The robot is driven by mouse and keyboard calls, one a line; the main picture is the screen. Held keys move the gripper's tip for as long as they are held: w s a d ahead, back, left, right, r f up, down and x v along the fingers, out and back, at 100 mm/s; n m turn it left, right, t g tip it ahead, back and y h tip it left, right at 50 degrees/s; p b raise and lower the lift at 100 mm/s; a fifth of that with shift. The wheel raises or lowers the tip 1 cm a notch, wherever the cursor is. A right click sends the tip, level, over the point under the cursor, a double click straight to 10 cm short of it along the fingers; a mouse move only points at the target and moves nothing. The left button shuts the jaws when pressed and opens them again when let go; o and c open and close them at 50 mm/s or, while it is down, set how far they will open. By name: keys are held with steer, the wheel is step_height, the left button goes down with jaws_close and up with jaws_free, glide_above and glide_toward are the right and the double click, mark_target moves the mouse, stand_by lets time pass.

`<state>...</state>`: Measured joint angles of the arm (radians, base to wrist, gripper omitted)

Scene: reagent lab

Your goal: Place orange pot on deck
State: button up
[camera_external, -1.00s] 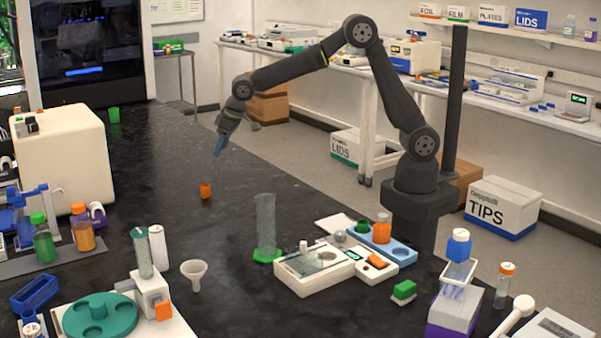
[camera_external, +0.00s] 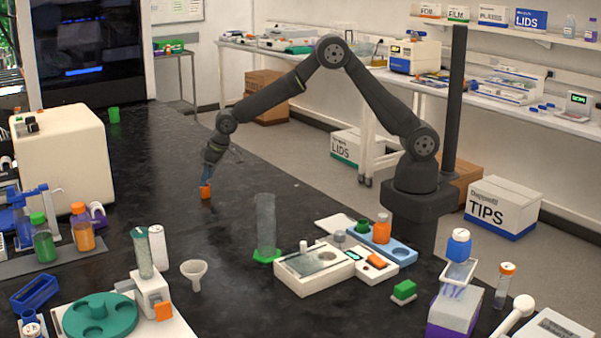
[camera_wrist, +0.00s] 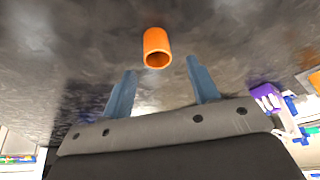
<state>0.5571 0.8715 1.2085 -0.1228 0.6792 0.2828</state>
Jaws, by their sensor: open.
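The orange pot (camera_external: 206,192) stands upright on the black bench, left of centre in the external view. It also shows in the wrist view (camera_wrist: 157,40), just ahead of my blue fingertips and between their lines. My gripper (camera_wrist: 161,68) is open, with nothing between its fingers. In the external view my gripper (camera_external: 207,181) points down at the pot, its fingertips close to the pot's top; I cannot tell if they touch. Which surface is the deck is not clear; a blue tray (camera_external: 401,252) holding a green pot and an orange bottle stands right of centre.
A clear cylinder (camera_external: 265,226) on a green base stands between the pot and the white instrument (camera_external: 313,272). A white funnel (camera_external: 194,271) and a teal rotor (camera_external: 118,313) are in front. A small green pot (camera_external: 114,115) is far back. The bench around the orange pot is clear.

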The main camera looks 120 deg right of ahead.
steer(key=x, duration=0.5)
steer(key=shift+s+f, duration=0.15)
steer(key=shift+s, duration=0.1)
steer(key=shift+a, duration=0.1)
steer(key=c, duration=1.1)
steer(key=shift+r, duration=0.7)
step_height(320, 180, up, 3)
steer(key=shift+f, duration=0.1)
steer(key=s+d+r, duration=0.5)
steer(key=s+r, duration=0.2)
steer(key=s, duration=0.3)
steer(key=w+a+n, duration=0.1)
steer(key=w+a, duration=0.3)
steer(key=a, duration=0.7)
steer(key=w+a+n, duration=0.2)
steer(key=w+a, duration=0.1)
steer(key=a, duration=1.5)
steer(key=a+n+y, duration=0.1)
steer(key=a, duration=0.7)
steer(key=s+a+n+t, duration=0.1)
steer(key=a, duration=0.7)
steer(key=shift+s+a+r+y, duration=0.1)
steer(key=shift+a+r+y, duration=0.05)
steer(key=shift+y, duration=0.15)
